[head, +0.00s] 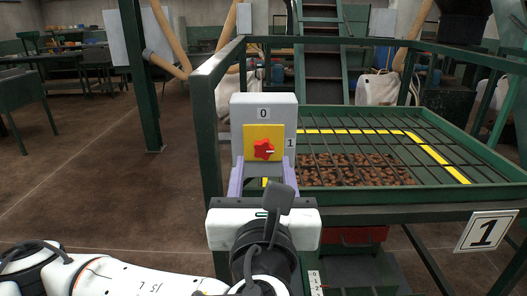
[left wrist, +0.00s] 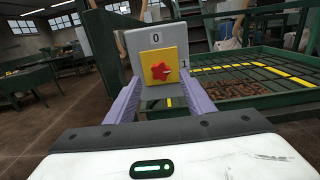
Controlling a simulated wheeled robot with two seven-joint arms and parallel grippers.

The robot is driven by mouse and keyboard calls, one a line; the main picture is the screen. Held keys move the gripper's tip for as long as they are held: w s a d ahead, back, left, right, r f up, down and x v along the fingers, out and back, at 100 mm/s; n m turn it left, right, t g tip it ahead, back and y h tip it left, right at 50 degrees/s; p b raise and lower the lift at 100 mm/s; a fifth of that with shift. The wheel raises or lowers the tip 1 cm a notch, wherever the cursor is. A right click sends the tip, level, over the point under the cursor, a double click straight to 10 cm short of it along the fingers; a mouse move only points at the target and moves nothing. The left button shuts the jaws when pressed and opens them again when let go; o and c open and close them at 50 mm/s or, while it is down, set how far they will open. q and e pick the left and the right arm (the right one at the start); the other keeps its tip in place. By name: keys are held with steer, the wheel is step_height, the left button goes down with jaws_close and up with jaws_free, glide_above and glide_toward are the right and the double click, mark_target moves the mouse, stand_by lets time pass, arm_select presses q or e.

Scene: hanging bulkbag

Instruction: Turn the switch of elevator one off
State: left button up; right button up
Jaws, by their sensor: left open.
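The switch is a red star-shaped knob (head: 264,149) on a yellow plate (head: 250,132), fixed to a grey box (head: 281,101). The box has a 0 above the plate and a 1 at its right. A small white mark on the knob lies on its right side, toward the 1. The red knob (left wrist: 160,71) also shows in the left wrist view, roughly centred between the fingers. My left gripper (head: 263,168) is open and empty, its purple fingers pointing at the box, either side of the plate and slightly below the knob. Contact cannot be told. My right gripper is out of view.
A green railing and frame (head: 209,150) surround the box. Behind it is a grated hopper (head: 455,183) with brown nuts (head: 350,170) and yellow stripes. A sign reading 1 (head: 487,231) hangs at the right. Open brown floor (head: 80,165) lies at the left.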

mark_target(263, 150)
arm_select(q)
steer(key=w, duration=0.5)
steer(key=shift+w+p, duration=0.2)
steer(key=shift+p, duration=0.1)
steer(key=c, duration=1)
steer(key=shift+c, duration=0.2)
